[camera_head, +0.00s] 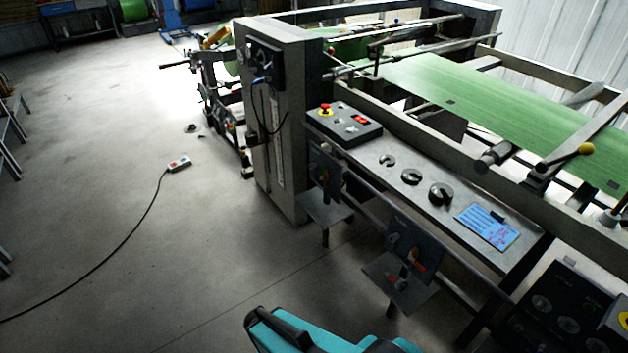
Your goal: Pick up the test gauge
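I cannot tell for certain which thing is the test gauge. Three small dark round pieces lie in a row on the machine's grey side ledge: a far one (387,160), a middle one (411,177) and a near, largest one (440,194). They are too small to tell whether they are gauges or knobs. A teal and black part of my own arm shows at the bottom edge, below and left of the ledge. My gripper's fingers are not in view.
A control box (344,124) with a red button and a blue-sheeted clipboard (487,226) share the ledge. Small dark brackets (408,272) jut out below it. A corded pendant (179,163) lies on the floor. Green web (480,95) runs behind. Floor at left is mostly clear.

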